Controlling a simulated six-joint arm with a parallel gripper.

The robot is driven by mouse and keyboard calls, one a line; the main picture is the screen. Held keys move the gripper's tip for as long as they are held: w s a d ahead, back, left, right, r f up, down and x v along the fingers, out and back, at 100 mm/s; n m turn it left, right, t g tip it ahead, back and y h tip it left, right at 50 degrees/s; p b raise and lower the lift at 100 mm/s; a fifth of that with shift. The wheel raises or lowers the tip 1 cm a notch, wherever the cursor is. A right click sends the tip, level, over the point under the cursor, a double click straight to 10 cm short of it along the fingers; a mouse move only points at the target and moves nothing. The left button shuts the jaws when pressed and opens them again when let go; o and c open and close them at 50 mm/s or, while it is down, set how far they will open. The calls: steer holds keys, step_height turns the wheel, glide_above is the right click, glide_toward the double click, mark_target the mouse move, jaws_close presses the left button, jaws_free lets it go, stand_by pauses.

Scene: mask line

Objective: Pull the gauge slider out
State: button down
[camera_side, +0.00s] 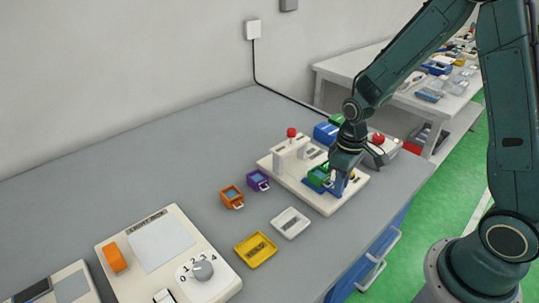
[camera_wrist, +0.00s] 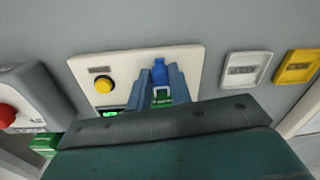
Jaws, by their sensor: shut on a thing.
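The white gauge station board (camera_side: 325,205) lies at the right of the grey bench, with a blue base and a green block with a dark window (camera_side: 318,176) on it. My gripper (camera_side: 345,180) points down at the board's right side, beside the green block. In the wrist view my gripper (camera_wrist: 161,72) has its fingers close together around a blue piece, which looks like the gauge slider (camera_wrist: 159,62).
A yellow button (camera_wrist: 103,84) is on the board. Orange (camera_side: 232,196) and purple (camera_side: 258,180) blocks stand left of it, with white (camera_side: 290,222) and yellow (camera_side: 255,250) trays in front. A grey box with a red button (camera_side: 377,139) stands behind. A dial panel (camera_side: 150,235) is front left.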

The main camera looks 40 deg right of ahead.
steer(key=shift+s, duration=0.35)
steer(key=c, duration=1.3)
jaws_free()
steer(key=shift+r, duration=0.1)
steer(key=shift+w+r, duration=0.1)
steer(key=shift+r, duration=0.6)
steer(key=r, duration=1.2)
steer(key=shift+d+r, duration=0.1)
steer(key=shift+d, duration=0.2)
